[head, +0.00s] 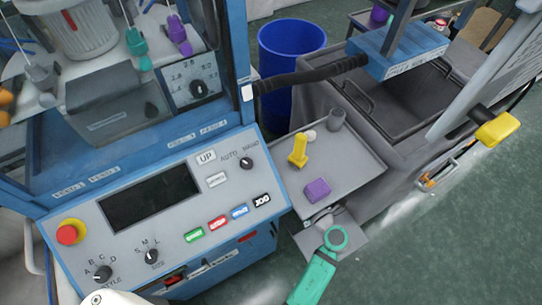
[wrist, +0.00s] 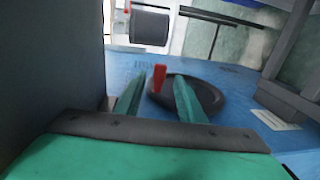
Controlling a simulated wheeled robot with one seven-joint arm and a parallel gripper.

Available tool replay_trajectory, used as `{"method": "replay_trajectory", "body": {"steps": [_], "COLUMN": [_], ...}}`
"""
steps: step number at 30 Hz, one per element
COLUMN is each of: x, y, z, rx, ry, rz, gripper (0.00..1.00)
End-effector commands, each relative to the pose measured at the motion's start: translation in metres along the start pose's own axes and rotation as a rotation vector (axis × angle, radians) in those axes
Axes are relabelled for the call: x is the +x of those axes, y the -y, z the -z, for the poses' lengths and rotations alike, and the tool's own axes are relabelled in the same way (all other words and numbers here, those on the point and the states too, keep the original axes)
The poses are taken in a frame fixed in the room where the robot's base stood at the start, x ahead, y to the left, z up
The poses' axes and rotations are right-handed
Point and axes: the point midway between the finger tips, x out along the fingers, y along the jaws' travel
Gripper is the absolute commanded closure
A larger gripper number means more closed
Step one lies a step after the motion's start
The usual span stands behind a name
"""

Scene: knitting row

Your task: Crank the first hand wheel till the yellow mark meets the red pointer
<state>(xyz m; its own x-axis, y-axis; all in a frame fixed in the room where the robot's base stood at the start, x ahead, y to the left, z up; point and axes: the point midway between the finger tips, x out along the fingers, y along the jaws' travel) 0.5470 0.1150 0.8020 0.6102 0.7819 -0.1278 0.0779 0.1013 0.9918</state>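A dark round hand wheel (wrist: 211,97) lies on a blue surface in the wrist view, just beyond my fingers. A red upright piece (wrist: 160,78) stands at its left edge; I cannot tell if it is the pointer or a handle. My gripper (wrist: 160,88) is open, its two green fingers apart, with the red piece showing in the gap between them. The right finger overlaps part of the wheel. I cannot tell whether they touch. No yellow mark shows on the visible part of the wheel. I cannot make out the wheel in the head view.
In the head view, a control panel (head: 180,215) fills the lower left. A grey tray (head: 350,150) holds a yellow piece (head: 298,150) and a purple block (head: 317,190). A blue bin (head: 290,40) stands behind. In the wrist view, a dark wall (wrist: 50,60) rises close on the left.

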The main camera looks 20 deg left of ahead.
Motion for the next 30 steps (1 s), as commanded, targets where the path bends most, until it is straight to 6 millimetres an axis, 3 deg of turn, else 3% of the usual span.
{"method": "replay_trajectory", "body": {"steps": [18, 30], "x": [0.092, 0.103], "y": [-0.001, 0.000], "z": [0.001, 0.001], "rx": [0.001, 0.001], "ry": [-0.002, 0.000], "rz": [-0.002, -0.001], "gripper": [0.64, 0.64]}}
